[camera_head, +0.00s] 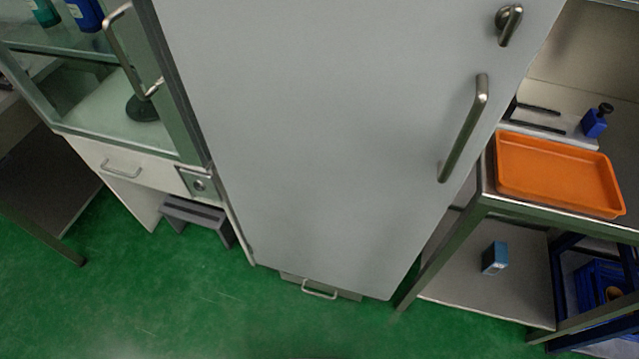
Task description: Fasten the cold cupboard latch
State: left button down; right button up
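A tall grey cupboard door (310,130) fills the middle of the head view and looks closed. A metal latch knob (509,20) sits near its upper right edge; its lever points downward and slightly left. A long bar handle (463,128) is fixed below the latch on the same side. Neither of my grippers shows in the view.
A glass-fronted cabinet (125,95) with a handle stands left of the cupboard. On the right, a metal-framed table (482,204) carries an orange tray (560,174) and a blue bottle (594,122). A grey step stool (197,218) stands at left. The green floor (200,310) in front is clear.

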aim_at(507, 19)
jog(key=k+l, duration=0.15)
jog(key=l, duration=0.25)
jog(key=k+l, duration=0.1)
jog(key=l, duration=0.25)
jog(key=k+l, duration=0.15)
jog(key=l, duration=0.25)
jog(key=k+l+u, duration=0.1)
jog(key=l, duration=0.3)
jog(key=k+l, duration=0.2)
jog(key=l, duration=0.2)
jog(key=k+l, duration=0.1)
jog(key=l, duration=0.25)
